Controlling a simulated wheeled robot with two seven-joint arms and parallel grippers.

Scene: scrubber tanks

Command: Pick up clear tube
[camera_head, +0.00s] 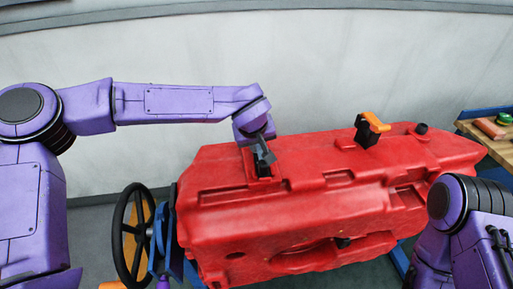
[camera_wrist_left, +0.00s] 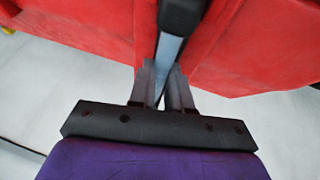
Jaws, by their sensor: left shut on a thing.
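The clear tube (camera_wrist_left: 166,58) shows in the left wrist view as a narrow, pale grey-blue strip. It runs from a black end piece (camera_wrist_left: 182,14) down between my finger tips. My left gripper (camera_wrist_left: 165,84) is shut on it. In the head view my left gripper (camera_head: 264,156) points down at a recess in the upper left of the large red tank (camera_head: 300,215). The tube cannot be made out clearly there. My right arm comes in at the lower right, but its gripper is out of view.
An orange-and-black fitting (camera_head: 371,127) and a black cap (camera_head: 421,128) stand on the tank top. A black handwheel (camera_head: 131,240) is at the tank's left end. A wooden-topped table (camera_head: 497,146) with red and green items stands at right. A pale wall (camera_head: 330,60) is behind.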

